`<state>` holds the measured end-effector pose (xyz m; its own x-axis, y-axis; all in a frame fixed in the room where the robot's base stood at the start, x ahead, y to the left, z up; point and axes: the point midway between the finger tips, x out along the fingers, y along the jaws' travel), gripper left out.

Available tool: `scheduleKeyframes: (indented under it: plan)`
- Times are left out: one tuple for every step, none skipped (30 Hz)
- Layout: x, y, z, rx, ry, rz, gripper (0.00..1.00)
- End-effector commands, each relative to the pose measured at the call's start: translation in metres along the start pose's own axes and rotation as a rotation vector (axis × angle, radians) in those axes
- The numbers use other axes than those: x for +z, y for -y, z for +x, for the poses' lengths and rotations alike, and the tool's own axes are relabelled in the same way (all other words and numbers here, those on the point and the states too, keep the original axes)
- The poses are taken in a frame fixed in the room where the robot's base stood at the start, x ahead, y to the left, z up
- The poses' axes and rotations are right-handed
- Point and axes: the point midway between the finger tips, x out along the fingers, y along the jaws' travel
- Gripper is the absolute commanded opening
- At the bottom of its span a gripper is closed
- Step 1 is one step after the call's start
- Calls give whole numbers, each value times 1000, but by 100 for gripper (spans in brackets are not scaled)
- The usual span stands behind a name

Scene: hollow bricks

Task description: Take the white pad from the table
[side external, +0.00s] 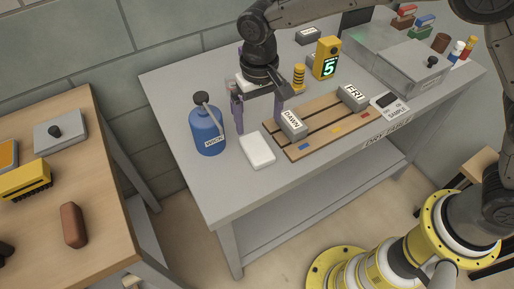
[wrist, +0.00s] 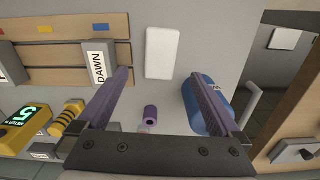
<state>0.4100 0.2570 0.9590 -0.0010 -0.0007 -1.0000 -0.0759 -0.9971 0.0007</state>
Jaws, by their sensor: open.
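The white pad (side external: 257,151) lies flat on the grey table, between the blue bottle and the slatted wooden rack. It also shows in the wrist view (wrist: 162,53), near the top middle, beyond my fingertips. My gripper (side external: 258,120) is open and empty above the table, behind the pad in the side view. Its two purple-grey fingers are spread apart in the wrist view (wrist: 162,84). The pad is fully visible in the wrist view and nothing touches it.
The blue bottle (side external: 207,132) stands close to the left finger in the side view. The wooden rack (side external: 325,124) holds a DAWN block (side external: 292,124) and a FRI block (side external: 352,97). A small purple cylinder (wrist: 151,115) stands between the fingers in the wrist view. A yellow display (side external: 326,58) stands behind.

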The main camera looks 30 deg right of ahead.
Motion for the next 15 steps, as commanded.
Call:
scheduleKeyframes:
  plan:
    - [0, -1, 11, 2, 3, 0, 100]
    - [1, -1, 17, 3, 4, 0, 100]
    - [0, -1, 24, 2, 3, 0, 100]
    - [0, -1, 28, 2, 3, 0, 100]
    - [0, 0, 32, 1, 2, 0, 100]
    - [0, 0, 37, 1, 2, 1, 100]
    - [0, 0, 40, 1, 1, 1, 100]
    - [0, 0, 43, 0, 1, 1, 100]
    - [0, 0, 45, 0, 0, 1, 100]
    - [0, 0, 47, 0, 0, 1, 100]
    - [0, 0, 48, 0, 0, 1, 100]
    - [-1, 0, 50, 0, 1, 1, 100]
    - [-1, 0, 52, 1, 1, 1, 100]
    - [-1, 0, 55, 1, 1, 1, 100]
    - [-2, 0, 60, 1, 1, 1, 100]
